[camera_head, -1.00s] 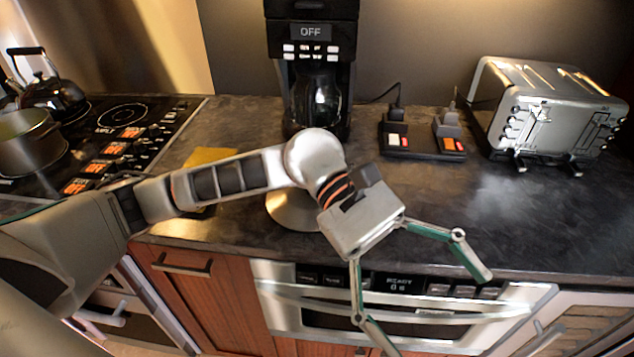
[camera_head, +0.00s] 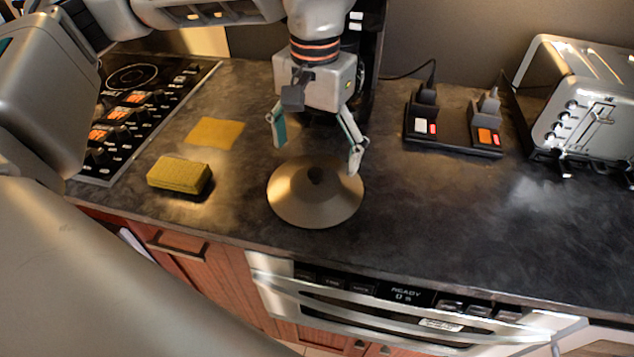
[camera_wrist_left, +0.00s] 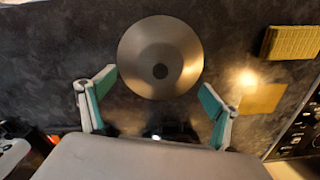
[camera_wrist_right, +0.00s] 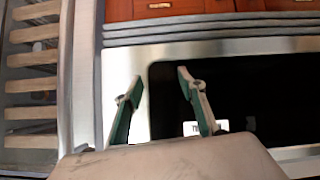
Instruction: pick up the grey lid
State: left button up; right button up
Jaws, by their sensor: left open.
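The grey lid (camera_head: 315,203) is a round cone-shaped disc with a dark knob on top, lying on the dark counter. It also shows in the left wrist view (camera_wrist_left: 160,45). My left gripper (camera_head: 319,160) points down above the lid's far side, open and empty, its fingers spread wider than the knob. In the left wrist view its fingertips (camera_wrist_left: 157,80) lie to either side of the lid's lower part. My right gripper (camera_wrist_right: 160,78) shows only in its wrist view, open and empty, in front of the oven front.
A yellow sponge (camera_head: 180,176) and a flat yellow cloth (camera_head: 214,132) lie left of the lid. A socket block (camera_head: 455,138) and a toaster (camera_head: 580,95) stand to the right. A coffee maker (camera_head: 372,60) is behind my left arm. The front right counter is clear.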

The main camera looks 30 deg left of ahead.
aim_at(315, 171)
pick_arm(q)
jog(key=f, duration=0.6)
jog(key=shift+w, duration=0.25)
jog(key=shift+s, duration=0.1)
grip_shut()
